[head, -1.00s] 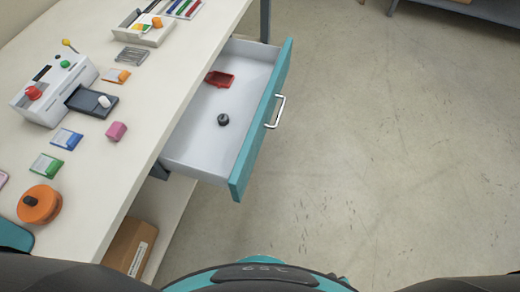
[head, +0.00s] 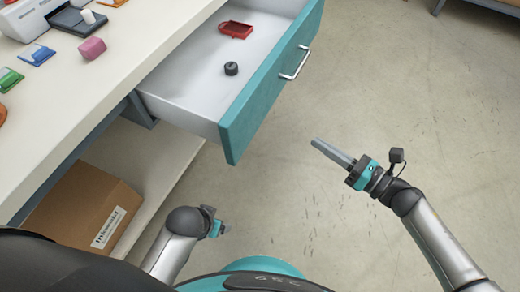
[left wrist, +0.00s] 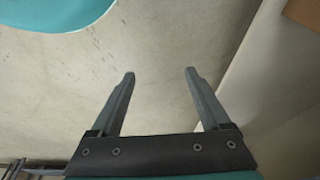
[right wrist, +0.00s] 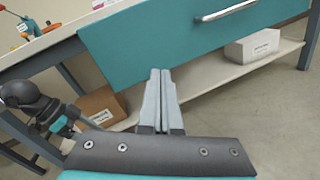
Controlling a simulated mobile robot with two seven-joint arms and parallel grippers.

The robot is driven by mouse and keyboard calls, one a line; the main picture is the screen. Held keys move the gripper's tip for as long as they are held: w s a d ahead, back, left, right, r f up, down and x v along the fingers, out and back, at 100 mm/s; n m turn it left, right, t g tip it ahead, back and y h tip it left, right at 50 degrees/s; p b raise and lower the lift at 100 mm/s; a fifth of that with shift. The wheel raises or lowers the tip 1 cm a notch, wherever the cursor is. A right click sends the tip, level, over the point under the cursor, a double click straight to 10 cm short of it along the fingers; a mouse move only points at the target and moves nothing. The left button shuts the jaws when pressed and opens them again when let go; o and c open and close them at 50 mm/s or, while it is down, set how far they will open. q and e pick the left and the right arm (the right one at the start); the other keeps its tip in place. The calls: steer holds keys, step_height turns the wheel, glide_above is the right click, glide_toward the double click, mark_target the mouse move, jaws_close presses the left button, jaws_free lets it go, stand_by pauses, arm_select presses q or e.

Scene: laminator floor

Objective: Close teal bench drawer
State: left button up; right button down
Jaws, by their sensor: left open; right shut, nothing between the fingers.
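The teal-fronted drawer (head: 266,90) stands pulled out from the bench, with a silver bar handle (head: 295,63) on its front. Inside its pale tray lie a red tray-like piece (head: 235,30) and a small black knob-like item (head: 231,68). My right gripper (head: 317,144) is shut and empty, in the open to the right of the drawer front and apart from it. In the right wrist view the teal front (right wrist: 170,45) and handle (right wrist: 226,11) lie beyond its fingertips. My left gripper (left wrist: 158,74) is open and empty over the floor; its fingers are hardly visible in the head view.
A cardboard box (head: 85,208) sits on the lower shelf (head: 150,165). A white box (right wrist: 252,45) shows under the drawer. The floor right of the drawer is clear.

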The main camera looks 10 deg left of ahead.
mark_target(247, 129)
steer(key=a+n+g+b, duration=0.1)
steer(key=a+n, duration=0.1)
steer(key=a, duration=0.2)
steer(key=a+n+g+y+b, duration=0.1)
steer(key=a+n, duration=0.2)
steer(key=a, duration=0.2)
steer(key=a+n+g+y+b, duration=0.1)
steer(key=a+n+b, duration=0.1)
steer(key=a, duration=0.3)
steer(key=shift+w+r+n+g, duration=0.25)
steer(key=shift+n+g, duration=0.15)
steer(key=shift+n, duration=0.1)
arm_select(q)
steer(key=shift+t, duration=0.5)
steer(key=shift+w+d+r, duration=0.15)
steer(key=shift+w+r, duration=0.05)
steer(key=shift+r, duration=0.6)
steer(key=shift+w+d+r, duration=0.1)
steer(key=shift+w+r, duration=0.05)
steer(key=shift+r, duration=0.6)
steer(key=shift+w+d+r, duration=0.15)
steer(key=shift+w+r, duration=0.05)
steer(key=shift+r, duration=0.6)
arm_select(e)
steer(key=shift+w+a, duration=0.2)
steer(key=shift+a, duration=0.4)
